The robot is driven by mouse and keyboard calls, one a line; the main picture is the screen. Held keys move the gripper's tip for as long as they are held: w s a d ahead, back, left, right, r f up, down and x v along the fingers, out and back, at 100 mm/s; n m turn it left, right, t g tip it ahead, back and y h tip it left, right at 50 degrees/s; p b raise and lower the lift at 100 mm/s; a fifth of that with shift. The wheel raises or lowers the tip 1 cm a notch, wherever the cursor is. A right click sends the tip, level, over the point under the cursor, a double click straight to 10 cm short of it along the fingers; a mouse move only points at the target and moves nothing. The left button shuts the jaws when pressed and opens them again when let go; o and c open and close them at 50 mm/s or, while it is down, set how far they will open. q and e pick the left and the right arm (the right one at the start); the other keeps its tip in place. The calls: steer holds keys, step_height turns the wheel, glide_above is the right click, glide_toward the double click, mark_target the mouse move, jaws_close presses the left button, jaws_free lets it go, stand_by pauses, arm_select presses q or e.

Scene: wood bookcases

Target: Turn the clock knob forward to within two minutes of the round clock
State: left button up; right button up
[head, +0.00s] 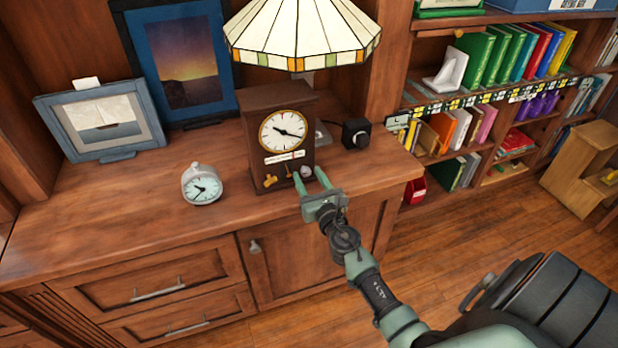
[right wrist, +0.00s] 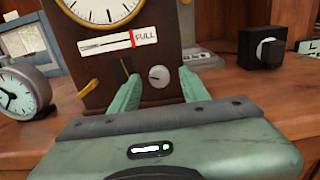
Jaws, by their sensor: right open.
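The dark wooden box clock (head: 260,153) stands on the cabinet top, with a white dial (head: 283,131) on its front. A small silver knob (head: 306,171) sits low on its front; in the right wrist view the knob (right wrist: 158,75) shows between my fingertips. A brass key (head: 270,180) is to the knob's left. The round clock (head: 201,186), pale and small, stands to the left. My right gripper (head: 311,179) is open in front of the box clock, one finger on each side of the knob; I cannot tell whether they touch it. My left gripper is not in view.
A stained-glass lamp (head: 300,32) hangs over the box clock. A black box with a dial (head: 356,133) is right of it. Framed pictures (head: 100,120) stand at the back left. The cabinet top (head: 110,200) is clear at the front left. Bookshelves (head: 470,97) are at right.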

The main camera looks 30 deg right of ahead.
jaws_close()
steer(key=shift+m, duration=0.5)
steer(key=m, duration=0.3)
steer(key=shift+m+b, duration=0.4)
steer(key=m, duration=0.5)
steer(key=shift+m+b, duration=0.3)
steer(key=shift+b, duration=0.05)
steer(key=m, duration=0.3)
steer(key=shift+a+m, duration=0.1)
steer(key=shift+m, duration=0.2)
steer(key=m, duration=0.2)
steer(key=shift+m, duration=0.3)
steer(key=m+p, duration=0.1)
steer(key=m, duration=0.4)
steer(key=shift+m, duration=0.3)
